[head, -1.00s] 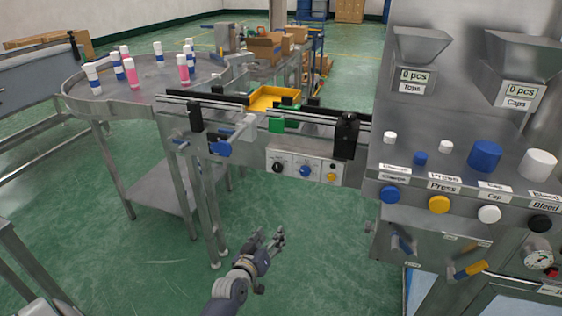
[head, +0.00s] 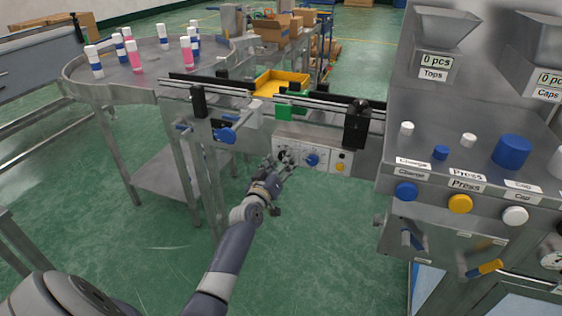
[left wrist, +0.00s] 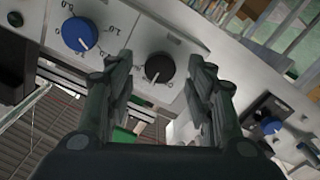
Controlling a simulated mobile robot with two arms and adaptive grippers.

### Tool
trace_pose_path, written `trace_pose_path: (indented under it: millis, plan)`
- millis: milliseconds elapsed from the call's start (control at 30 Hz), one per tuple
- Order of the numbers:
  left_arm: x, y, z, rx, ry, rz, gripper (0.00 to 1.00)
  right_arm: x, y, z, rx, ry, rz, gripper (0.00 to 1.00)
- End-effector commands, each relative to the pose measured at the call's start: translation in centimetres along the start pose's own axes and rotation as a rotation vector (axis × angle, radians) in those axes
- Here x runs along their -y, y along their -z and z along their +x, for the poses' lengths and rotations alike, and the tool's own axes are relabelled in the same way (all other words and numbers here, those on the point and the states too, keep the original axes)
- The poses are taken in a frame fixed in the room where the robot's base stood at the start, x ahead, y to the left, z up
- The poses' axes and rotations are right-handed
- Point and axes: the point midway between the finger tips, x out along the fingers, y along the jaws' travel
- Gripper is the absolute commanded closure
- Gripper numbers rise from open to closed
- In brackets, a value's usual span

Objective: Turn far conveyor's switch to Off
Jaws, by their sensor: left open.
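The conveyor's control panel (head: 328,160) is a pale box on the front of the conveyor, with a black knob, a blue knob (head: 311,160) and a yellow button (head: 340,167). My left gripper (head: 279,165) is at the panel's left end and partly covers the black knob. In the left wrist view the black knob (left wrist: 160,67) lies between the two open fingers of my left gripper (left wrist: 162,75), slightly ahead of their tips; contact cannot be told. The blue knob (left wrist: 80,34) is left of the fingers there. My right gripper does not show.
A steel machine (head: 450,200) with several buttons and hoppers stands at the right. A round steel table (head: 120,83) with several white-capped bottles stands at the left. A yellow tray (head: 283,80) sits behind the conveyor rails. Green floor is open below the panel.

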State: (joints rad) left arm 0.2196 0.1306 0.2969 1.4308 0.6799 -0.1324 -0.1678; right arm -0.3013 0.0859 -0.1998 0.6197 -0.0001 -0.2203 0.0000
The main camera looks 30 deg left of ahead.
Motion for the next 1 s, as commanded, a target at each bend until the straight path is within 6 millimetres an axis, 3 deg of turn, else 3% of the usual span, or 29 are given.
trace_pose_path:
  millis: [200, 500, 700, 1000]
  plan:
    - [0.03, 0.0, 1.32, 0.0, 0.001, 0.0, 0.51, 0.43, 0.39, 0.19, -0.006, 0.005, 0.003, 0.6]
    - [0.03, 0.01, 1.42, 0.0, 0.001, 0.0, 0.51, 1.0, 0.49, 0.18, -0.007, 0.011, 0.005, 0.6]
    - [0.03, 0.0, 1.41, 0.0, 0.001, 0.0, 0.95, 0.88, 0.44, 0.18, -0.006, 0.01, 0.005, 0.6]
    - [0.05, -0.01, 1.4, 0.0, 0.001, -0.014, 0.95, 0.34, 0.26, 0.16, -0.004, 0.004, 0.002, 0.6]
